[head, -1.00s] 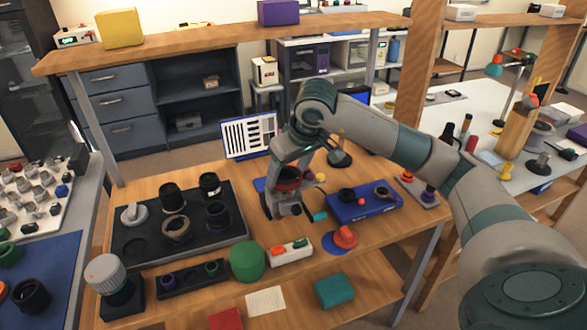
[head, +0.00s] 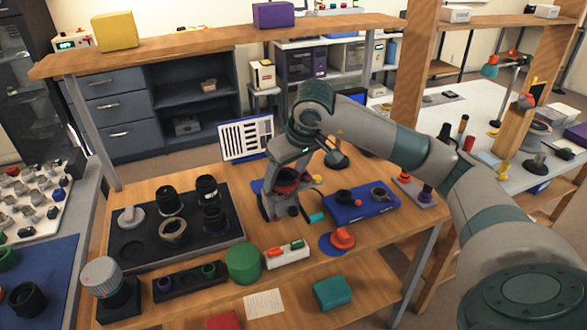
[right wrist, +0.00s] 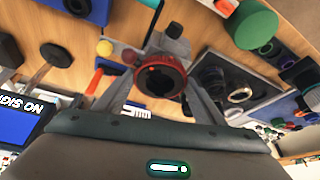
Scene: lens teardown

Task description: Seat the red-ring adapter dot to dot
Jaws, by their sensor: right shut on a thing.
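My right gripper (head: 284,212) is low over the middle of the wooden table in the head view. A grey fixture with a black knob (right wrist: 174,31) shows just behind the adapter; I cannot tell whether the two touch. The alignment dots cannot be made out clearly. My left gripper is not in view.
A black tray (head: 130,262) with several lens parts lies left of the gripper. A blue tray (head: 362,211) with dark rings is to the right. A green cylinder (head: 243,263), a white block (head: 286,256) and a red knob on a blue disc (head: 342,238) stand in front.

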